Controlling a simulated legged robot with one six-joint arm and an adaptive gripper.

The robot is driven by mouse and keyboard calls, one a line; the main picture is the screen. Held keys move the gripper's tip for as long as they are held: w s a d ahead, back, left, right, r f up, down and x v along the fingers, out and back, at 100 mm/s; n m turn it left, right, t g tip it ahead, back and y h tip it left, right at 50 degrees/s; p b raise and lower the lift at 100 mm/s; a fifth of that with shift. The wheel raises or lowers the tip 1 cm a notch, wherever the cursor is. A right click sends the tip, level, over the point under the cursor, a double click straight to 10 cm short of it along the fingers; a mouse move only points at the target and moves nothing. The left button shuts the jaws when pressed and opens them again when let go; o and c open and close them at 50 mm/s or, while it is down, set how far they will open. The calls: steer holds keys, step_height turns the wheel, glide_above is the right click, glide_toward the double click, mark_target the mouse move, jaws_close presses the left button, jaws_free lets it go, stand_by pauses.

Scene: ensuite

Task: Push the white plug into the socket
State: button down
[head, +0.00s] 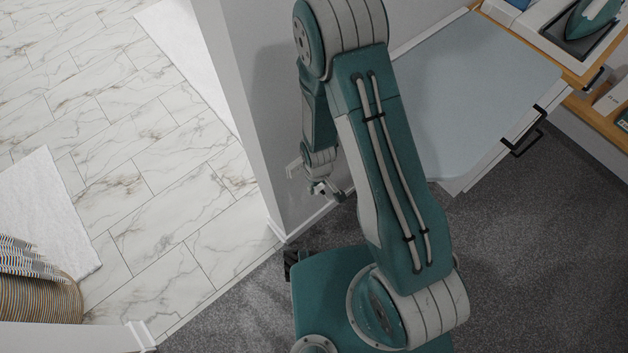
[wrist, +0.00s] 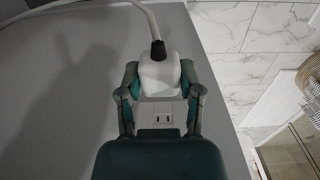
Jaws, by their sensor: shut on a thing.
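The white plug (wrist: 160,74) shows in the wrist view, with a black collar and a white cable rising from its top. My gripper (wrist: 159,80) is shut on it, one finger against each side. The white socket plate (wrist: 160,112) is on the grey wall behind and below the plug, with two dark slots showing. The plug covers the plate's upper part, so I cannot tell whether its prongs are in or apart. In the head view my gripper (head: 323,188) is close to the wall, beside the socket plate (head: 294,168); the plug is too small to make out there.
The wall's end corner (head: 275,225) stands left of my gripper, with marble tiles (head: 150,190) beyond. An ironing board (head: 480,90) is at the right, near a wooden shelf holding an iron (head: 592,18). Dark carpet (head: 530,240) is open at lower right.

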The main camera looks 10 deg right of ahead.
steer(key=shift+s+d, duration=0.2)
steer(key=shift+s, duration=0.1)
steer(key=shift+w+a, duration=0.7)
steer(key=shift+w, duration=0.3)
steer(key=shift+w+a, duration=0.5)
steer(key=shift+w, duration=0.25)
steer(key=shift+w+a, duration=0.45)
steer(key=shift+w, duration=0.25)
stand_by(1.5)
steer(key=shift+s+d, duration=0.1)
steer(key=shift+s, duration=0.05)
steer(key=shift+s+d, duration=0.65)
steer(key=shift+s, duration=0.35)
steer(key=shift+w+a, duration=0.75)
steer(key=shift+w, duration=0.35)
stand_by(1.3)
steer(key=shift+c, duration=0.9)
jaws_free()
steer(key=shift+w, duration=0.1)
